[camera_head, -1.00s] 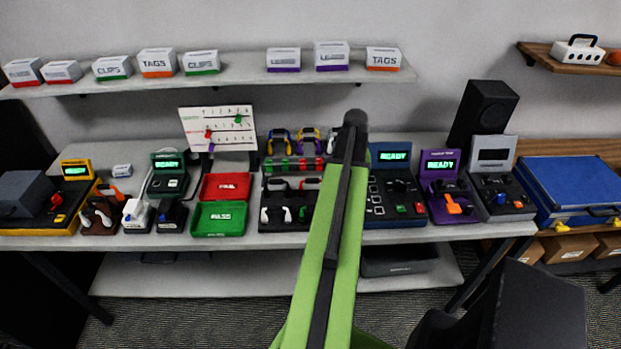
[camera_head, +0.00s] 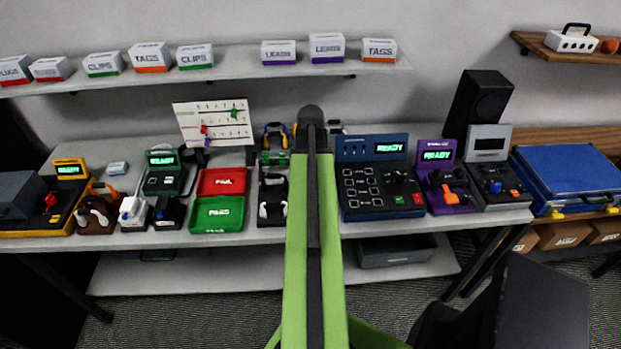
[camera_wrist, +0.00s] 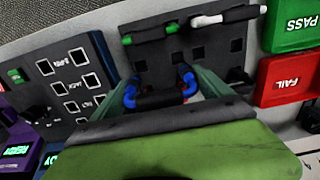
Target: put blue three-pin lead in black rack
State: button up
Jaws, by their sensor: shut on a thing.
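My gripper (camera_wrist: 160,92) is shut on a lead with blue ends and a black middle, the blue three-pin lead (camera_wrist: 187,82), in the wrist view. The lead lies crosswise between the greenish fingers. Behind it in that view is the black rack (camera_wrist: 205,67), with dark square slots and leads with green and white ends at its far side. The held lead appears over or in front of the rack's near part; I cannot tell whether it touches. In the head view, my green arm hides the gripper, the lead and much of the rack (camera_head: 262,184).
The red FAIL tray (camera_head: 222,182) and green PASS tray (camera_head: 218,214) stand left of the rack. A dark blue READY tester (camera_head: 375,190) stands to its right. A shelf (camera_head: 225,72) with boxes hangs above the bench.

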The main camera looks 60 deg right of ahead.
jog(key=shift+d+f+b, duration=0.1)
jog(key=shift+f+b, duration=2.7)
jog(key=shift+f+b, duration=0.4)
jog(key=shift+f+b, duration=0.45)
jog(key=o, duration=1.2)
jog(key=shift+o, duration=0.2)
jog(key=shift+r, duration=0.1)
notch_tip(320, 180, up, 8)
jog(key=p, duration=0.8)
